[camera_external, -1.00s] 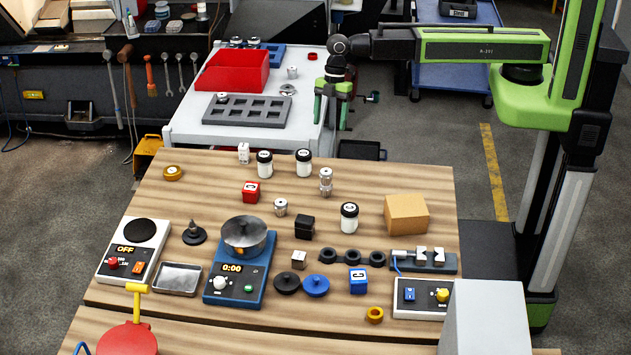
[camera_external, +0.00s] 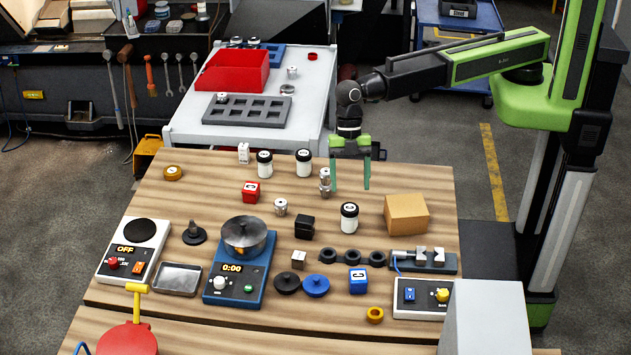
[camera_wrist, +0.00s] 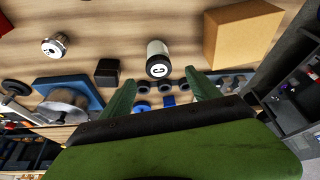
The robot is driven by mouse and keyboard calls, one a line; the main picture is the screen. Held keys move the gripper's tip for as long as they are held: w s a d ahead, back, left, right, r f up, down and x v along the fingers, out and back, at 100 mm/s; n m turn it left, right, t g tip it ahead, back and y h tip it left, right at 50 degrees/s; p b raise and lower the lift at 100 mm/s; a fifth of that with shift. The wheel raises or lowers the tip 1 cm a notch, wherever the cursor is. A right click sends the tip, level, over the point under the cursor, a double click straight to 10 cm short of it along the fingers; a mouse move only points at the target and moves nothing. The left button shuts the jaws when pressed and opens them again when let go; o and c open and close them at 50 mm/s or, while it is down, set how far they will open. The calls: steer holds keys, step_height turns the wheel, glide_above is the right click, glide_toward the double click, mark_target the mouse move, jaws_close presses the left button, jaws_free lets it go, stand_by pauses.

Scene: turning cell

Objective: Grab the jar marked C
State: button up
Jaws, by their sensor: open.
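The jar marked C (camera_external: 349,218) is white with a black lid and stands upright on the wooden table, left of the cardboard box. In the wrist view the jar (camera_wrist: 158,52) shows the letter C on its round lid, ahead of and roughly between the fingers. My gripper (camera_external: 350,186) is open and empty, with green fingers pointing down. In the external view its fingertips appear just behind and above the jar, apart from it. Two similar black-lidded jars (camera_external: 264,164) (camera_external: 304,164) stand farther back; their marks are too small to read surely.
The cardboard box (camera_external: 407,214) stands close to the right of the jar. A black block (camera_external: 304,227) is to its left, and a dark row of round holders (camera_external: 351,256) lies in front. A silver stacked part (camera_external: 325,183) stands near the left finger.

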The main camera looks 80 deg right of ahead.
mark_target(350, 218)
steer(key=b+x, duration=0.4)
steer(key=x, duration=0.2)
steer(key=shift+f, duration=0.1)
steer(key=b+x, duration=0.5)
steer(key=shift+w+f, duration=0.1)
steer(key=c, duration=1.5)
steer(key=shift+p, duration=0.3)
steer(key=shift+c, duration=0.2)
steer(key=shift+r, duration=0.3)
